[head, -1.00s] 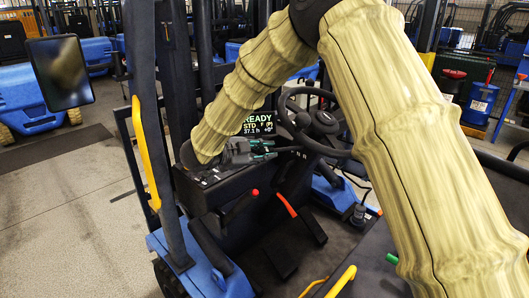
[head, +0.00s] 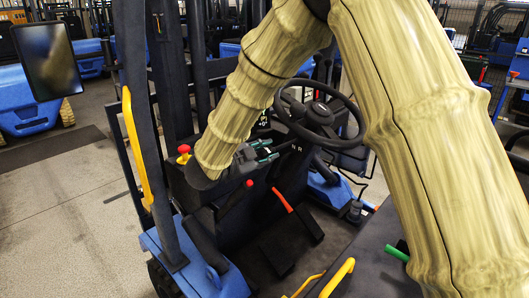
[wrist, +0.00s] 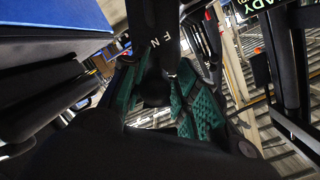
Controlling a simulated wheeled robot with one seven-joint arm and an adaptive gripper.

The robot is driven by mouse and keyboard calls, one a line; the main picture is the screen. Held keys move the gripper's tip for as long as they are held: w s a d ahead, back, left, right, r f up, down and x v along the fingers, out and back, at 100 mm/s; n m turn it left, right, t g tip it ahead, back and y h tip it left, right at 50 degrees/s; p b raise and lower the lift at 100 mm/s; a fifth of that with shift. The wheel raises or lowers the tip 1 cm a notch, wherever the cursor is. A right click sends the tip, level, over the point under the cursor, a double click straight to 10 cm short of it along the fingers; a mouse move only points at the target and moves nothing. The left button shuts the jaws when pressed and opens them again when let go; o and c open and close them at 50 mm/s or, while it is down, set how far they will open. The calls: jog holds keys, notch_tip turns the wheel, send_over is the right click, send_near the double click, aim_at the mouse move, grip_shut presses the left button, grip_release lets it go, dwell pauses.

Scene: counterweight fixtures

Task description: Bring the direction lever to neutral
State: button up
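The direction lever (wrist: 155,90) shows in the wrist view as a dark rounded knob below a black column with the letters F and N. In the head view it cannot be made out behind my gripper (head: 263,151), though faint markings (head: 297,148) show just right of the fingers. My gripper's green-padded fingers (wrist: 160,98) are apart, one on each side of the knob in the wrist view. Whether either pad touches it is unclear. The lever's exact position is unclear. The display (wrist: 258,8) is mostly cut off, with only the end of READY legible.
The steering wheel (head: 320,113) is close, right of my gripper. A red knob (head: 183,149) on yellow stands left of my forearm. A red-tipped lever (head: 249,184) and an orange-red handle (head: 283,201) are below. The yellow-railed post (head: 148,140) borders the left.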

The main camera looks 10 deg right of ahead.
jog(key=shift+o, duration=0.8)
jog(key=shift+w, duration=0.1)
jog(key=shift+a+r, duration=0.1)
jog(key=v, duration=1.2)
